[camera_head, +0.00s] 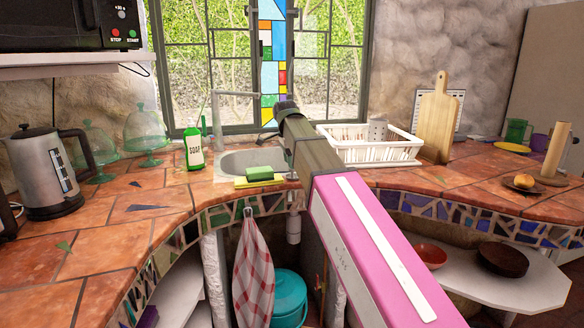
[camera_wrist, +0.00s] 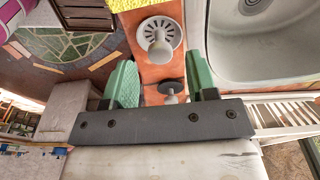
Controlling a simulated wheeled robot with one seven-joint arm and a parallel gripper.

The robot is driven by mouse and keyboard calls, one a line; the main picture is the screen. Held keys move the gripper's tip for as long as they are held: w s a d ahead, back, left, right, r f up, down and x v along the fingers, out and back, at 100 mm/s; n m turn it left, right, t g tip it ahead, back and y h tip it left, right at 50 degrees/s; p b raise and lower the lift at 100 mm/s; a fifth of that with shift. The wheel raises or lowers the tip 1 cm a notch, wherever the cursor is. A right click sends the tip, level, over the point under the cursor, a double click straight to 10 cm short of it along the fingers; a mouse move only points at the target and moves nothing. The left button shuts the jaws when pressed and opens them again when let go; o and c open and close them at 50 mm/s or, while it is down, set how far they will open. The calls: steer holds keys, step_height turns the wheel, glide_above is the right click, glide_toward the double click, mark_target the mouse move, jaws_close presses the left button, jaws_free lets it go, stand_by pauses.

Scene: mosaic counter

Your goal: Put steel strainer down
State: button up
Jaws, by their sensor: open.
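The steel strainer (camera_wrist: 158,42), a grey slotted disc with a round central knob, rests on the orange tiled counter beside the sink in the wrist view. My gripper (camera_wrist: 161,80) has two green fingers spread apart with a wide gap between them. The strainer lies just beyond the fingertips, and I see no finger touching it. A smaller dark disc with a grey knob (camera_wrist: 171,88) shows between the fingers, partly hidden by the gripper body. In the head view my arm hides the gripper, and I cannot make out the strainer there.
The sink basin (camera_head: 252,160) is left of my arm. A green sponge (camera_head: 260,173) lies at its front edge, with a soap bottle (camera_head: 194,150) to the left. A white dish rack (camera_head: 368,150) and a wooden board (camera_head: 437,120) stand right. The left counter has free room.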

mark_target(288, 177)
step_height(288, 177, up, 9)
steer(key=a, duration=0.1)
steer(key=shift+s+r, duration=0.15)
steer(key=shift+r, duration=0.05)
steer(key=shift+s+f, duration=0.1)
